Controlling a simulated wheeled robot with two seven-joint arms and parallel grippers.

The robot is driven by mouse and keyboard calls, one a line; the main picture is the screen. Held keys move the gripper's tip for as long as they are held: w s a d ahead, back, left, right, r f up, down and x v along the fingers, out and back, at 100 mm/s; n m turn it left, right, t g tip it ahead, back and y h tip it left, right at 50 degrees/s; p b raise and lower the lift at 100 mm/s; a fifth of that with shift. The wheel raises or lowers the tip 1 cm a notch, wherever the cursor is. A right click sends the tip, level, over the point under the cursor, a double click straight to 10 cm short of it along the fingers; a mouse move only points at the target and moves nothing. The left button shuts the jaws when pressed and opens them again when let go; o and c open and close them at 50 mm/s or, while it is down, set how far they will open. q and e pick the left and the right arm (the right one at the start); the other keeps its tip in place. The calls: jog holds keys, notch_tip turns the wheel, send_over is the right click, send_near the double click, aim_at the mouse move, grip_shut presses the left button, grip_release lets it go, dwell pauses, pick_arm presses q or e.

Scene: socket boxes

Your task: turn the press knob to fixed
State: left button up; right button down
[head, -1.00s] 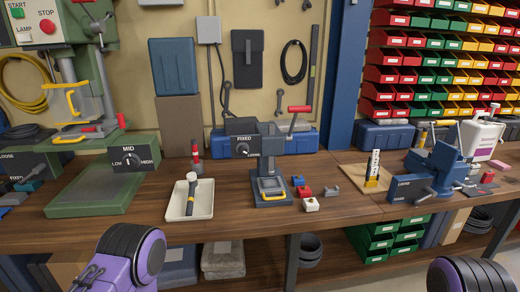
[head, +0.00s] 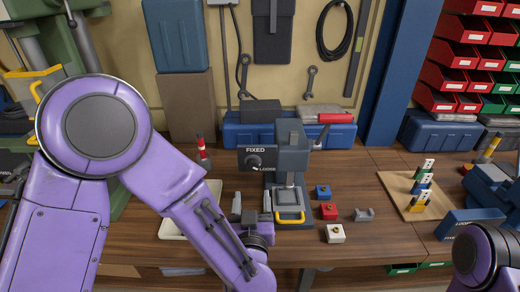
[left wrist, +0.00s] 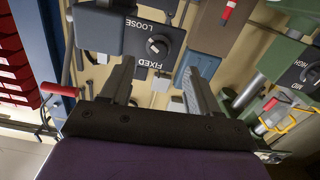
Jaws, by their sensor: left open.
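The press knob (head: 254,162) is a dark round knob on a dark panel (head: 243,153) on the left of the grey press (head: 291,160). FIXED is printed above the knob and LOOSE at its lower right; its pale mark seems to face LOOSE. My left gripper (head: 252,204) is open and empty, below and in front of the panel, fingers pointing up towards it. In the left wrist view the knob (left wrist: 158,45) shows upside down, beyond and between the open fingers (left wrist: 156,82), apart from them. My right gripper is out of view; only part of that arm shows.
Blue, red and white small blocks (head: 333,233) and a grey piece (head: 364,214) lie right of the press. A pale tray (head: 207,190) is partly behind my left arm. A blue case (head: 236,136) stands behind. A wooden board (head: 395,183) with stacked pieces is farther right.

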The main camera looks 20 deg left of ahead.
aim_at(253, 168)
pick_arm(q)
jog(key=p+x, duration=0.1)
jog(key=x, duration=0.2)
jog(key=r+p+x, duration=0.1)
jog(key=x, duration=0.2)
jog(key=p+x, duration=0.1)
jog(key=x, duration=0.2)
jog(key=shift+w+a+r, duration=0.15)
jog(key=shift+w+r, duration=0.05)
jog(key=shift+w, duration=0.2)
jog(key=shift+s, duration=0.1)
jog(key=shift+c, duration=0.2)
jog(key=c, duration=1)
